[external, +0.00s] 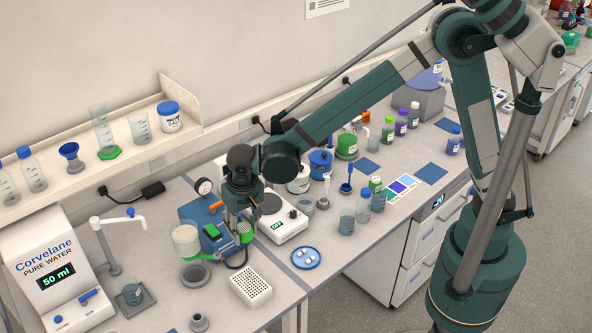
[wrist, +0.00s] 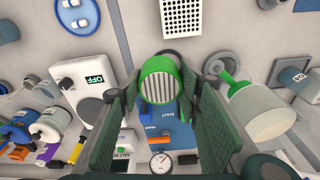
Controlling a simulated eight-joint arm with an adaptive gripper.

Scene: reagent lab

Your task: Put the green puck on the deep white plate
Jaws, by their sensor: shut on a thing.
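The green puck (wrist: 160,80) sits between my fingers in the wrist view, with a green rim and a pale ribbed face. It also shows as a green patch (external: 246,228) at my gripper's tip in the external view. My gripper (wrist: 157,90) is shut on it, above or in front of a blue device (wrist: 170,125); I cannot tell the gap below. In the external view my gripper (external: 241,222) points down over the bench and partly hides the puck. I cannot clearly pick out a deep white plate in either view.
A white tube rack (external: 251,287) and a blue round dish (external: 306,258) stand in front. A white instrument with a display (external: 285,228) is to the right. Bottles crowd the back right.

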